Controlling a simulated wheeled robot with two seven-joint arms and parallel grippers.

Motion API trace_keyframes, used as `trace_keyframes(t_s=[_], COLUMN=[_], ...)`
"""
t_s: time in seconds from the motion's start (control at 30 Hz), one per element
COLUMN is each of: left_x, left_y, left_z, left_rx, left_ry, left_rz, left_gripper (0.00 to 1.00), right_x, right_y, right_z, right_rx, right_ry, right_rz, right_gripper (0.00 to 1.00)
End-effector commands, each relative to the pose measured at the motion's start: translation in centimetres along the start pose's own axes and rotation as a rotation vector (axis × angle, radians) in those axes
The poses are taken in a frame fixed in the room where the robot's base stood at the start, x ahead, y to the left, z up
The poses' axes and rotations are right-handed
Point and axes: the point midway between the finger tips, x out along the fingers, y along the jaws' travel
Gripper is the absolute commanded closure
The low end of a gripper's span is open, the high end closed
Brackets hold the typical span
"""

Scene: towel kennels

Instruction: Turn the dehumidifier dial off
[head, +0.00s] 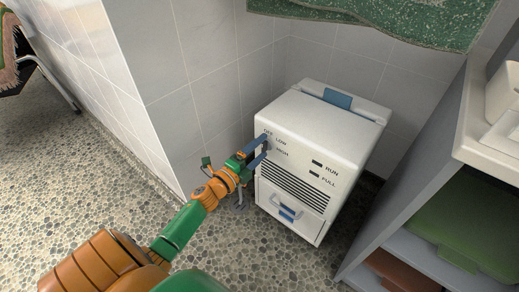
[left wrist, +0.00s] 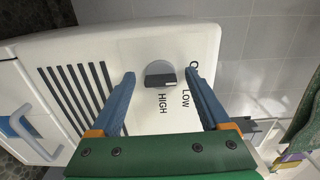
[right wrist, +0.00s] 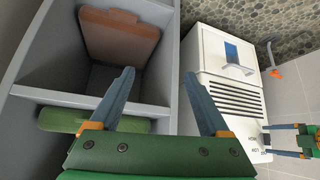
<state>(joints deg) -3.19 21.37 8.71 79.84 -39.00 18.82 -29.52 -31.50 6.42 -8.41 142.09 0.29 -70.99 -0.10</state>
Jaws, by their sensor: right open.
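The white dehumidifier (head: 325,130) stands on the floor in a tiled corner, with OFF, LOW and HIGH printed on its front. In the left wrist view, its round grey dial (left wrist: 158,69) with a dark bar sits between the blue fingers of my left gripper (left wrist: 160,76). The fingers are open, one on each side, with gaps to the dial. Which mark the dial points to is unclear. In the head view my left gripper (head: 262,148) covers most of the dial. My right gripper (right wrist: 158,80) is open and empty, away from the dehumidifier (right wrist: 225,70).
A grey shelf unit (head: 405,180) stands right of the dehumidifier, holding a green item (head: 465,225) and a brown one (head: 405,272). A tiled wall (head: 205,85) is close on the left. A green towel (head: 385,18) hangs above. Pebbled floor (head: 90,175) is open at left.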

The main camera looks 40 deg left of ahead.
Motion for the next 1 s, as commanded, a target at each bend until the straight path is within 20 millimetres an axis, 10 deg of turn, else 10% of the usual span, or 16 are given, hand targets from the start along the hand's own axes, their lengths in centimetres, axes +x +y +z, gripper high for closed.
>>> trace_keyframes(t_s=[0.2, 0.53, 1.0], left_x=[-0.3, -5.0, -7.1], left_y=[0.0, -0.2, 0.0], left_z=[0.0, 0.0, 0.0], left_rx=[0.0, 0.0, 0.001], left_ry=[0.0, -0.001, 0.0], left_rz=[0.001, 0.002, 0.0], left_gripper=[0.2, 0.2, 0.2], right_x=[-0.1, -2.4, -0.9], right_y=[0.0, 0.5, 0.5], right_z=[0.2, 8.1, 8.5], right_rx=[0.001, 0.02, 0.02], right_ry=[-0.015, -0.405, -0.401], right_rz=[0.0, 0.006, 0.006], right_gripper=[0.2, 0.2, 0.2])
